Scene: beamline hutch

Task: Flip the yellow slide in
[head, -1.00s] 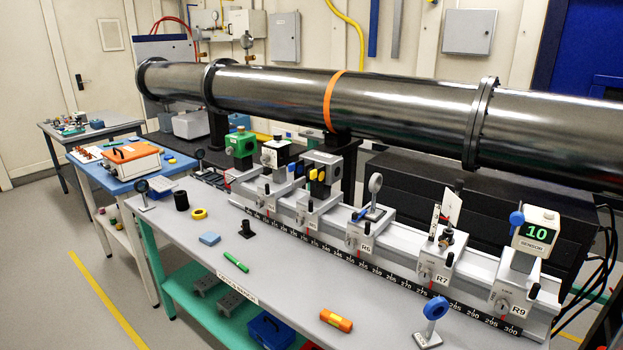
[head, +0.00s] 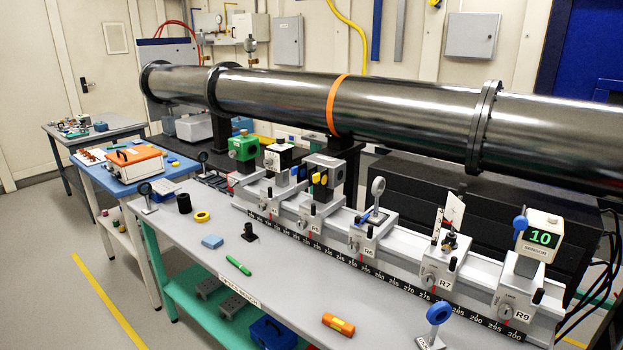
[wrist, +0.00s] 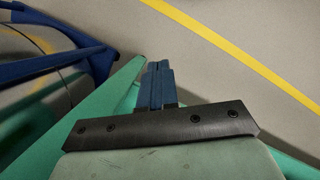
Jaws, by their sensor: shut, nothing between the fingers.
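The yellow slide (head: 320,179) shows as small yellow tabs on the front of a grey box-shaped holder (head: 324,165). This holder stands on a carriage on the long rail, left of the one marked R6. Whether the slide sits in or out of the beam line is too small to tell. My gripper (wrist: 158,82) shows only in the wrist view, with its dark blue fingers together and nothing between them. It is low, over the floor beside green framework, away from the slide. It is not in the head view.
The rail (head: 400,280) carries several carriages, including a sensor reading 10 (head: 540,236). A large pipe (head: 400,110) runs behind.

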